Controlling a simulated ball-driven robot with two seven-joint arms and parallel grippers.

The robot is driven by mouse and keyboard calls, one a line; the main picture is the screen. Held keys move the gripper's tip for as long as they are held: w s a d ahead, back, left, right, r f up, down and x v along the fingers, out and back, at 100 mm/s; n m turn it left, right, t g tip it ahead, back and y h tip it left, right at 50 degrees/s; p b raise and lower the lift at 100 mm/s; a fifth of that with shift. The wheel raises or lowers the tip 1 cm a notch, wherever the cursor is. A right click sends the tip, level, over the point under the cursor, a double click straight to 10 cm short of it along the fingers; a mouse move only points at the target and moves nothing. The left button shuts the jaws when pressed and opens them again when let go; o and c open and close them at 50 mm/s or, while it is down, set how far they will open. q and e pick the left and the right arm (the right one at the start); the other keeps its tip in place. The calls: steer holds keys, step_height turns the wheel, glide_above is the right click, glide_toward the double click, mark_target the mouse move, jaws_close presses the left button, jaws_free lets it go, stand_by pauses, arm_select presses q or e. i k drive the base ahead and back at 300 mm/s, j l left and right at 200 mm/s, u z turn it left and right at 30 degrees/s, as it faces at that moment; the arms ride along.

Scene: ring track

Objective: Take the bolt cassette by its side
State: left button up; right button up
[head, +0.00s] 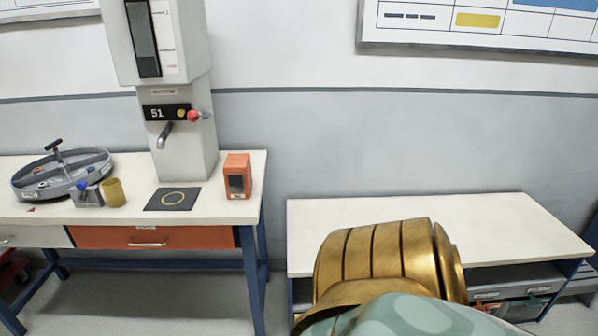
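An upright orange box with a dark window in its front, which looks like the bolt cassette (237,176), stands near the right end of the left workbench (225,211). Its front and one narrow side show, and nothing touches it. Neither of my grippers shows in the head view. A ribbed gold and pale green part, which looks like my own arm, fills the bottom centre and hides part of the right bench.
Beside the box are a black mat (155,199) with a yellow ring and a grey dispenser (186,135) with a spout. Further left are a brass cylinder (113,193), a small grey block (86,194) and a round divided tray (60,174). The right bench (425,212) has a bare top.

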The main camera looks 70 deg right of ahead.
mark_target(237, 167)
steer(key=l+z, duration=0.15)
steer(key=z, duration=1.7)
